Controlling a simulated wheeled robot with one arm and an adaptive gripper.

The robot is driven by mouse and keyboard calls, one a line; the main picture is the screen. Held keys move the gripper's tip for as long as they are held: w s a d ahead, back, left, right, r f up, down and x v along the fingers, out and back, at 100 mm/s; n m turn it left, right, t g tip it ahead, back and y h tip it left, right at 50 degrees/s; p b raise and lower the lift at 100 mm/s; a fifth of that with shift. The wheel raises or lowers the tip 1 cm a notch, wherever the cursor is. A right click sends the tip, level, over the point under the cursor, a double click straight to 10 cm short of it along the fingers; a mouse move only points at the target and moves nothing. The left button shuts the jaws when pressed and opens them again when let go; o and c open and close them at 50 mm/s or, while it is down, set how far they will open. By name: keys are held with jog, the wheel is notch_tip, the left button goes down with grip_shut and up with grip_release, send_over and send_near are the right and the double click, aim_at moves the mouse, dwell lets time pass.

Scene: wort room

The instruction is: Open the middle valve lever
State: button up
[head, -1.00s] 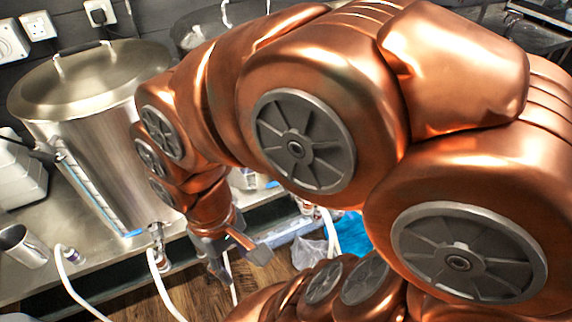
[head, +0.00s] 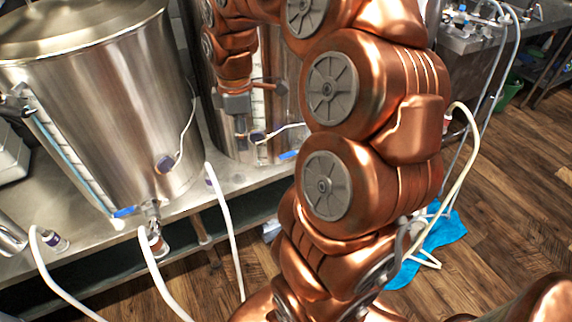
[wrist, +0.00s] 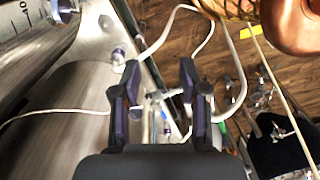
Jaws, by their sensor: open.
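In the head view, a blue valve lever (head: 288,155) sticks out low at the front of the second steel kettle (head: 284,92), which is partly hidden by my arm. Another blue lever (head: 124,212) sits on the valve at the foot of the left kettle (head: 95,110). My gripper (head: 241,140) points down in front of the second kettle, left of its lever and apart from it. In the wrist view my gripper (wrist: 162,100) is open, with its fingers spread.
White hoses (head: 222,215) hang from the steel bench (head: 190,205) and loop in front of it. A blue cloth (head: 440,240) lies on the wooden floor (head: 500,215) at right. A steel cup (head: 10,235) stands at far left. Open floor lies to the right.

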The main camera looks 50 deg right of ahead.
jog(key=w+d+f+n+b, duration=0.2)
jog(key=w+d+f+b, duration=0.15)
jog(key=d+f, duration=0.35)
jog(key=n+b, duration=0.2)
jog(key=b, duration=0.2)
send_over(286, 154)
notch_tip(286, 154, down, 5)
jog(key=shift+s+f, duration=0.1)
jog(key=shift+f+b, duration=0.3)
jog(key=shift+f, duration=3.4)
grip_shut()
